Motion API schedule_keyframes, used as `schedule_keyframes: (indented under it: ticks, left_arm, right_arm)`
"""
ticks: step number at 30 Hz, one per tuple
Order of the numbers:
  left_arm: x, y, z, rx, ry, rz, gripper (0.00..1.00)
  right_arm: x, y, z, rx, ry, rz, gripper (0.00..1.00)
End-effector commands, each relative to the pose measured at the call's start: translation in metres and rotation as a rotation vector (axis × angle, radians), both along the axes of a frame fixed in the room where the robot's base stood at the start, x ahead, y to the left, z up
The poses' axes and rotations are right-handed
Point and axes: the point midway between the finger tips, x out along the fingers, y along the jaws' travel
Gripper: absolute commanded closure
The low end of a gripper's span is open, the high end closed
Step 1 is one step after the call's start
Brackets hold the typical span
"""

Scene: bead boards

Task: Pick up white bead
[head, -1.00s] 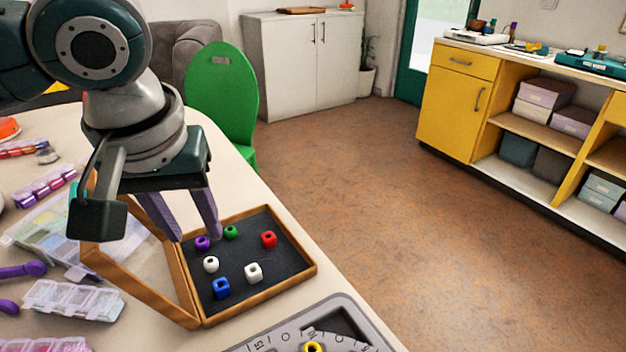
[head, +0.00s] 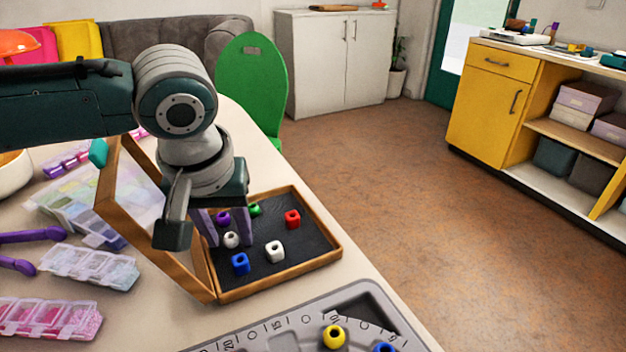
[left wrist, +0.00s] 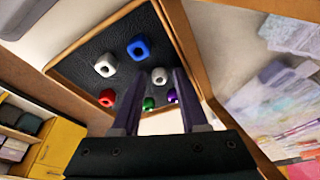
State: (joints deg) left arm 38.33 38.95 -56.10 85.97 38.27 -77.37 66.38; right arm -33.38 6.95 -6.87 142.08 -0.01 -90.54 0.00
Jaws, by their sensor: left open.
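A round white bead (head: 231,239) and a white cube bead (head: 275,250) lie in the black-lined wooden box (head: 318,262). My left gripper (head: 228,243) is open over the box's left part, with the round white bead between its purple fingers in the picture. In the left wrist view, the round white bead (left wrist: 159,76) shows between the fingertips (left wrist: 159,71), and the white cube bead (left wrist: 105,64) lies off to the left. I cannot tell whether the fingers touch the bead. My right gripper is not in view.
Blue (head: 240,263), red (head: 292,219), green (head: 255,209) and purple (head: 223,219) beads share the box. Its open lid (head: 160,247) stands up at the left. A grey bead board (head: 290,317) lies in front. Clear bead cases (head: 90,267) lie left.

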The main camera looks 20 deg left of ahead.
Motion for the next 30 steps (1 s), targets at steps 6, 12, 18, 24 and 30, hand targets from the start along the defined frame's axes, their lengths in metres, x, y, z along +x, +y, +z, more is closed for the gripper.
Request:
schedule_keyframes:
  ticks: [6,12,18,24,30]
  left_arm:
    - [-0.0001,0.0000,0.0004,0.000,0.000,0.000,0.76]
    - [-0.0003,0.0001,0.0004,0.001,0.000,0.000,0.98]
    - [-0.0003,0.0002,0.0004,0.001,0.000,0.000,1.00]
    - [-0.0002,0.0002,0.0004,0.001,0.000,0.000,1.00]
    - [0.0001,0.0002,0.0080,0.000,-0.001,0.001,1.00]
  right_arm:
    - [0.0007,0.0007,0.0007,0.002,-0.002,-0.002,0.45]
    - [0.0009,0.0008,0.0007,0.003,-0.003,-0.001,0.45]
    - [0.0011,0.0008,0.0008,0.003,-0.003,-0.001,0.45]
    - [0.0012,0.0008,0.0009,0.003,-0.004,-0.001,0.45]
    - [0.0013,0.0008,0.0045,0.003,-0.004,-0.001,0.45]
